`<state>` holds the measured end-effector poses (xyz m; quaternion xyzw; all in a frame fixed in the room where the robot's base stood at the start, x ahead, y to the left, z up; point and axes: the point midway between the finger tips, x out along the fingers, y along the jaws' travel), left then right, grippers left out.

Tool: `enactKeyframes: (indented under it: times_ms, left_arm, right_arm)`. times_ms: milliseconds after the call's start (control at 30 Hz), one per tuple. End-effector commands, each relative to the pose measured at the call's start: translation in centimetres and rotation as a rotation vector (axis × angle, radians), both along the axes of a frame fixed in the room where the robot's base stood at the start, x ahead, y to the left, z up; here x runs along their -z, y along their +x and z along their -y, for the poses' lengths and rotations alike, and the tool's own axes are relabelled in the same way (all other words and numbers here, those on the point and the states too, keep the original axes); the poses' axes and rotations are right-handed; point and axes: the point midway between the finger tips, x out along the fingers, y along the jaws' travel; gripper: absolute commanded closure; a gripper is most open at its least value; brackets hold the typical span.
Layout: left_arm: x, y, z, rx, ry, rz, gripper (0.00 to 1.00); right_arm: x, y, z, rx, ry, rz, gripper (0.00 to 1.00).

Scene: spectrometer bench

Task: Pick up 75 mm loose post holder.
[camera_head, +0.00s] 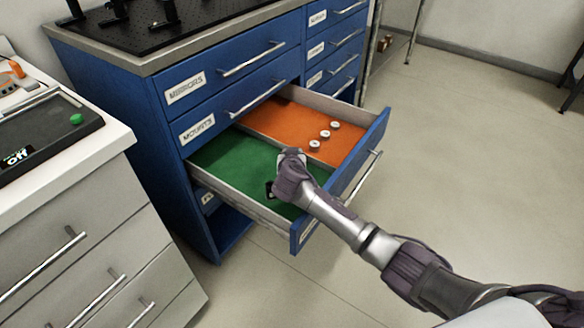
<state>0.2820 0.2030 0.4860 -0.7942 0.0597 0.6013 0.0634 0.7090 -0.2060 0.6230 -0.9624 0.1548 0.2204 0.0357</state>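I cannot make out the 75 mm loose post holder for certain. My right arm reaches from the lower right over the open drawer (262,213), and its wrist points down into the green compartment (226,160). My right gripper (270,190) shows only as a small dark shape below the wrist, low over the green floor. I cannot tell whether this shape is all fingers or partly a dark object, and the wrist hides the floor behind it. Three small pale round pieces (325,134) stand in a row in the orange compartment (275,118). My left gripper is not in view.
The blue cabinet (130,110) has other drawers, shut, and a black breadboard (160,35) with dark mounts on top. A white-topped cabinet (90,150) with a device reading "off" stands at the left. The floor (450,150) to the right is clear.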

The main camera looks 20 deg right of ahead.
Motion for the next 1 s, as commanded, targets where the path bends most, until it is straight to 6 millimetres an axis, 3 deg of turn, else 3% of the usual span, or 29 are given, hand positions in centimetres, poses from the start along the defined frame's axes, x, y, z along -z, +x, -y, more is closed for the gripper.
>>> enactKeyframes:
  times_ms: [67, 267, 1000]
  left_arm:
    - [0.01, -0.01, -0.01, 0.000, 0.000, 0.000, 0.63]
    - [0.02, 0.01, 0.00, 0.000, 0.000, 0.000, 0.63]
    - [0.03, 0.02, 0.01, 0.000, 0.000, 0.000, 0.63]
  right_arm:
    - [-0.01, -0.02, -0.03, 0.000, 0.000, 0.000, 0.67]
    - [-0.01, -0.04, -0.02, 0.000, 0.000, 0.000, 1.00]
    - [-0.10, -0.01, -0.02, 0.000, 0.000, 0.001, 1.00]
